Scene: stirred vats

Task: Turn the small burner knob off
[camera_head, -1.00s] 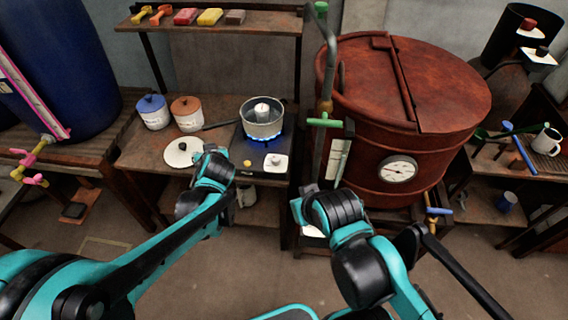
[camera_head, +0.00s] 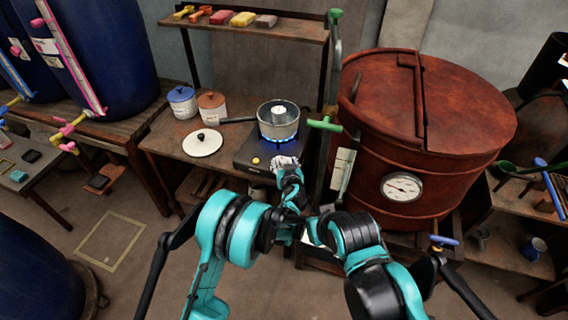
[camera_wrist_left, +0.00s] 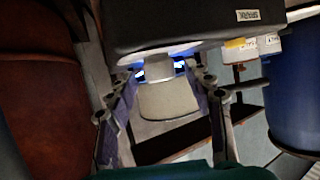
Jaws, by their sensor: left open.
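The dark burner (camera_head: 243,152) stands on the bench with a blue flame lit under a metal pan (camera_head: 278,122). On its front are a yellow button (camera_head: 255,160) and a pale plate with the small knob (camera_head: 284,162), partly covered by my left gripper (camera_head: 289,172). In the left wrist view, upside down, the open left gripper (camera_wrist_left: 167,95) has a finger on each side of a pale grey shape, below the dark burner body (camera_wrist_left: 170,28). I cannot tell whether the fingers touch the knob. My right gripper is low near the bench front, its fingers not clear.
A large red-brown vat (camera_head: 430,110) with a gauge (camera_head: 402,187) stands right of the burner. A green-handled valve (camera_head: 325,124) is close by. A white lid (camera_head: 203,143) and two jars (camera_head: 182,102) are on the left. The pan's handle points left.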

